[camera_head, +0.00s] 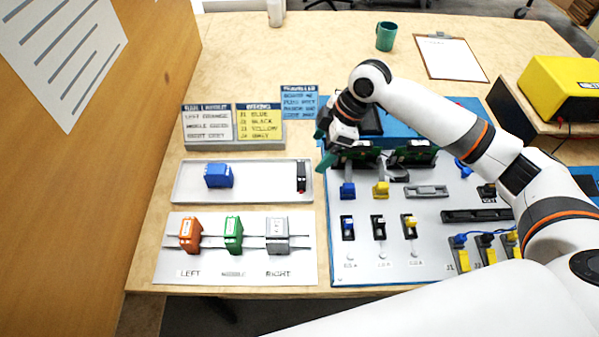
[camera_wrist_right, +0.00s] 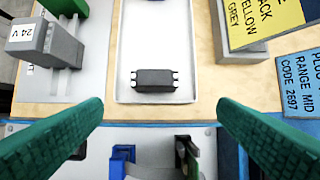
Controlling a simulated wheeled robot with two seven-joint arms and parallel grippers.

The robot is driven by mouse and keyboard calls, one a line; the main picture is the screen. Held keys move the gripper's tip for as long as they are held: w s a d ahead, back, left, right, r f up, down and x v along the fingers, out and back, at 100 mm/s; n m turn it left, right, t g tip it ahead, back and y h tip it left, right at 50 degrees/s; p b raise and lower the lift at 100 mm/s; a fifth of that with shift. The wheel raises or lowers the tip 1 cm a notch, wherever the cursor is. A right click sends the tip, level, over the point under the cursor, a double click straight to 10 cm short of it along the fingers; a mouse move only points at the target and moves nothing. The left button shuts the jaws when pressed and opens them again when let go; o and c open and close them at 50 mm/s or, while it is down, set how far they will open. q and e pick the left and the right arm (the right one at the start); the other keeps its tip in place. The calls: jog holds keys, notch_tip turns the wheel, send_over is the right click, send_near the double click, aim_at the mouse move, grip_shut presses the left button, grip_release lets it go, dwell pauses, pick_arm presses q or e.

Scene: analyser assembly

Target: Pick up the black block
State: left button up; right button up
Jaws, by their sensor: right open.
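The black block (camera_head: 301,177) lies at the right end of a pale tray (camera_head: 245,194). In the right wrist view, the black block (camera_wrist_right: 154,80) shows small light pins at its sides, inside the tray's near end. My right gripper (camera_head: 323,146) is open, with green fingers, just right of and behind the block in the head view. In the right wrist view, its two fingers (camera_wrist_right: 160,118) are spread wide with nothing between them, and the block shows beyond them. My left gripper is not in view.
A blue block (camera_head: 218,175) sits at the tray's left. Orange (camera_head: 190,235), green (camera_head: 233,234) and grey (camera_head: 277,235) modules stand on a rail in front. Label cards (camera_head: 258,120) stand behind the tray. A board with connectors (camera_head: 428,191) lies to the right.

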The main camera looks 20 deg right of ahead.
aim_at(301, 175)
jog(key=x, duration=0.3)
jog(key=shift+a+f, duration=0.2)
jog(key=shift+f, duration=0.15)
jog(key=shift+a+f, duration=0.25)
jog(key=shift+f, duration=0.3)
jog(key=x, duration=0.3)
jog(key=shift+s+a+f+p, duration=0.2)
jog(key=shift+a+p, duration=0.1)
jog(key=shift+p, duration=0.05)
jog(key=shift+w+a+f, duration=0.1)
jog(key=shift+a+f, duration=0.05)
jog(key=shift+f, duration=0.3)
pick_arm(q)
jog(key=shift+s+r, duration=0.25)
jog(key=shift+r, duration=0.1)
